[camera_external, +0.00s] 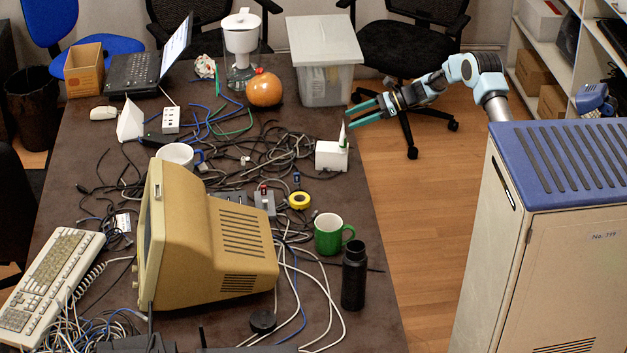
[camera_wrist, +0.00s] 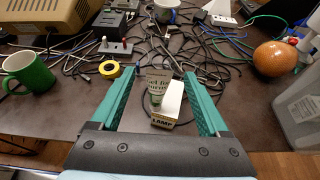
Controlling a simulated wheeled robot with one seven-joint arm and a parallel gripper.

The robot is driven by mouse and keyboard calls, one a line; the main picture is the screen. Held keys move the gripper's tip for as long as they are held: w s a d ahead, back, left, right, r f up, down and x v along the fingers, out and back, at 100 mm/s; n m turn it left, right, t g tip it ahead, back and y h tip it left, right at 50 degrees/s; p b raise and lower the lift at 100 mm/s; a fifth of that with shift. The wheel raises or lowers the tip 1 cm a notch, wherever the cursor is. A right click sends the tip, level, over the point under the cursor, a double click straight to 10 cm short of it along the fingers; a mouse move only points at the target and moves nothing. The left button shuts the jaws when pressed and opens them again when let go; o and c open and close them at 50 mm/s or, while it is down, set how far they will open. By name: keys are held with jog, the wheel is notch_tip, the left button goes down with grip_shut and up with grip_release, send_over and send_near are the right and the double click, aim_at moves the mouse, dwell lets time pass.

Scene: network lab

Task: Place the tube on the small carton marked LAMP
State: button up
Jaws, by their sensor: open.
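The small carton (camera_external: 328,158) is white and lies near the table's right edge; in the wrist view its LAMP marking shows on the near end (camera_wrist: 162,123). The tube (camera_external: 342,132) is pale with a green cap and stands upright, cap down, apparently on top of the carton. In the wrist view the tube (camera_wrist: 158,82) shows printed text and overlaps the carton's top. My gripper (camera_external: 355,113) is open and empty. In the external view it is just beyond and to the right of the tube. In the wrist view its green fingers (camera_wrist: 157,75) lie apart, either side of the tube.
Black cables (camera_external: 270,150) tangle left of the carton. A clear bin (camera_external: 325,60) and an orange pumpkin-like object (camera_external: 264,89) stand behind. A yellow tape roll (camera_external: 299,200), green mug (camera_external: 328,235) and black bottle (camera_external: 354,280) stand in front.

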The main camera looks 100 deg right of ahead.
jog(key=b+v, duration=0.1)
jog(key=v, duration=0.6)
jog(key=shift+s+r, duration=0.2)
jog(key=shift+s, duration=0.15)
jog(key=w+a+f+n+g+y, duration=0.15)
jog(key=w+a+n+g, duration=0.4)
jog(key=a, duration=0.85)
jog(key=w+a+f+n+g+y, duration=0.1)
jog(key=w+a+n+g+y, duration=0.15)
jog(key=w+a+n, duration=0.85)
jog(key=s+a+n+g+h, duration=0.1)
jog(key=s+a+n, duration=0.3)
jog(key=a, duration=0.7)
jog(key=s+a+n+g+h, duration=0.1)
jog(key=s+a+n, duration=0.4)
jog(key=a+n, duration=0.3)
jog(key=s+a+n+g+h, duration=0.2)
jog(key=s+a+n, duration=0.2)
jog(key=a, duration=1)
jog(key=shift+s+a+n, duration=0.3)
jog(key=shift+a+n, duration=0.05)
jog(key=shift+n, duration=0.9)
jog(key=shift+o, duration=0.6)
jog(key=shift+f, duration=0.1)
